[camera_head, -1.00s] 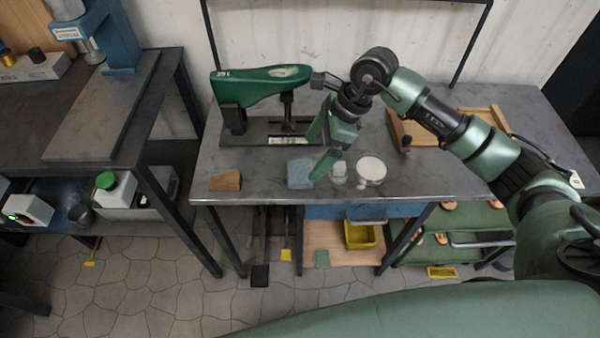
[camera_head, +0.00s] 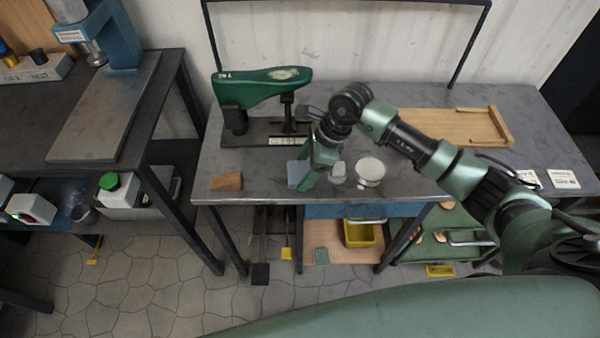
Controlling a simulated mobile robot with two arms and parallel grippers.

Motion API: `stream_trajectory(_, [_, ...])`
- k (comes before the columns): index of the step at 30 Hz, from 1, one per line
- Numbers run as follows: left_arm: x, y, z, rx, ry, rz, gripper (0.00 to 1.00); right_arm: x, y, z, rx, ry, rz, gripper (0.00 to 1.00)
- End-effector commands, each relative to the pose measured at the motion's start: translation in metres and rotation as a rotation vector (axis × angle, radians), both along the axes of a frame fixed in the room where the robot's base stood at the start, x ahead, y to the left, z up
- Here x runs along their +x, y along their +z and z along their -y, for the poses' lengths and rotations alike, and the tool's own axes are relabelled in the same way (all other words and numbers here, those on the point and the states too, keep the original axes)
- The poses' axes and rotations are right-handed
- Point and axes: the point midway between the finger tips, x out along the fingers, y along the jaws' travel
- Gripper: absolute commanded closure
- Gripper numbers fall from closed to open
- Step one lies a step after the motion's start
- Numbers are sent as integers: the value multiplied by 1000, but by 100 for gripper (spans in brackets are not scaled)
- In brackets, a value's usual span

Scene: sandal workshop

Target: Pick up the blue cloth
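The blue cloth (camera_head: 294,173) is a small grey-blue piece near the front edge of the grey workbench, partly hidden by my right gripper. My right gripper (camera_head: 309,178) comes in from the right and points down at the cloth's right side. Its fingers overlap the cloth in this view. I cannot tell whether they touch it, or whether they are open or shut on it. My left gripper is not in view.
A wooden block (camera_head: 227,181) lies left of the cloth. A small whitish piece (camera_head: 337,169) and a round white-topped container (camera_head: 370,170) stand close on the right. A green shoe-last stand (camera_head: 262,88) is behind. A wooden tray (camera_head: 455,127) lies back right.

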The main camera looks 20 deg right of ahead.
Motion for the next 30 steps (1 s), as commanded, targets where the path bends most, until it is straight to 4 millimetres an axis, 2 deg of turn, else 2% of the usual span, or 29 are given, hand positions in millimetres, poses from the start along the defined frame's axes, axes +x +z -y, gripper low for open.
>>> stream_trajectory(1, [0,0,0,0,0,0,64,0,0,0,0,0,0,48])
stream_trajectory(3, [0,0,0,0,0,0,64,0,0,0,0,0,0,68])
stream_trajectory(4, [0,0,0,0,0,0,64,0,0,0,0,0,0,71])
stream_trajectory(12, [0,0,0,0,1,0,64,0,2,0,1,0,1,72])
stream_trajectory(17, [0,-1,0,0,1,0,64,1,12,0,2,1,2,72])
stream_trajectory(23, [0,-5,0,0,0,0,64,2,47,0,1,1,6,72])
stream_trajectory(30, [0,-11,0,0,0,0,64,2,115,0,0,1,8,72])
